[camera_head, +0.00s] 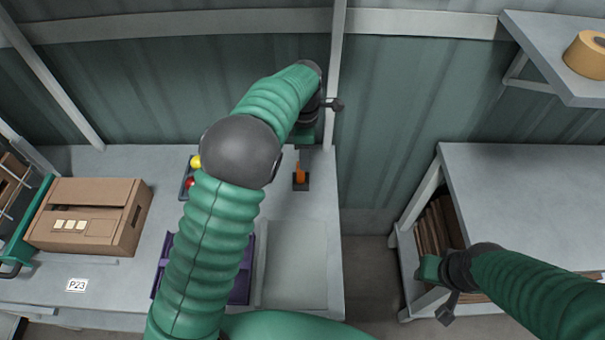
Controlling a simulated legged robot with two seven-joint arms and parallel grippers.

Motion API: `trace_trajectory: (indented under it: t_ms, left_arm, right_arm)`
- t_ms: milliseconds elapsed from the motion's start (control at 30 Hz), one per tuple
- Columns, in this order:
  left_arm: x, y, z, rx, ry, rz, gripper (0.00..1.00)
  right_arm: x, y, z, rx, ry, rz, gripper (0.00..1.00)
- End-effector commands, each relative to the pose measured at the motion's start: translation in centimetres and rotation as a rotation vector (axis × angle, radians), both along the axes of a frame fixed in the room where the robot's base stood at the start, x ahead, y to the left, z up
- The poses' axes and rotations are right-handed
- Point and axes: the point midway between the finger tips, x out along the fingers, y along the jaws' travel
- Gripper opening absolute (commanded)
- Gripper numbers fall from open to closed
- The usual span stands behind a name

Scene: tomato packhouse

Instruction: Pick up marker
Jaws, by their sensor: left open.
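A small orange object (299,171), which looks like the marker, stands in a dark square holder (301,184) on the grey table, near its right edge. My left gripper (304,150) is open just above and behind the orange object, at the end of the green arm. Its fingers are small and partly hidden, and I cannot tell whether they touch the object. My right gripper (430,271) hangs at the lower right, beside the other table and far from the marker. Its jaws are too unclear to read.
A cardboard box (128,244) sits at left on the table (319,211). A purple crate (239,291) and a dark tray (184,192) with red and yellow items are partly behind my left arm. A tape roll (588,55) lies on the upper-right shelf (541,38). A gap separates the tables.

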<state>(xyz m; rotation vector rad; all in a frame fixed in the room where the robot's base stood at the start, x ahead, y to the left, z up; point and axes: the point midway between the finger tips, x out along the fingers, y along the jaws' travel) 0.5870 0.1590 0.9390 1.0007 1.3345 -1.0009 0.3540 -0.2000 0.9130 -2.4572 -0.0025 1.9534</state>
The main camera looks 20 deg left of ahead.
Motion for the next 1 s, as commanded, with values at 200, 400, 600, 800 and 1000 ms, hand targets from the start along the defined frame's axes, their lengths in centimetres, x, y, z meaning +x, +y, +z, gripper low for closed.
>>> trace_trajectory:
  t_ms: [200, 400, 600, 800, 1000]
  left_arm:
    - [-0.6, 0.2, -2.5, 0.000, 0.001, 0.000, 0.45]
    - [-1.0, 0.4, -5.9, -0.001, 0.000, 0.000, 0.45]
    - [-1.0, 0.3, -6.4, -0.001, -0.002, -0.001, 0.45]
    - [-1.0, 0.3, -6.3, -0.001, -0.002, -0.001, 0.28]
    - [-1.0, 0.3, -6.3, -0.002, -0.002, -0.001, 0.02]
  right_arm:
    - [0.0, 0.0, -0.2, 0.000, -0.001, 0.000, 0.36]
    - [0.0, 0.0, -0.4, 0.000, -0.001, 0.000, 0.36]
    - [0.0, 0.0, -0.3, 0.000, 0.000, 0.000, 0.36]
    - [0.0, 0.0, -0.3, 0.000, 0.000, 0.000, 0.36]
    - [0.0, 0.0, -0.3, 0.000, 0.000, 0.000, 0.36]
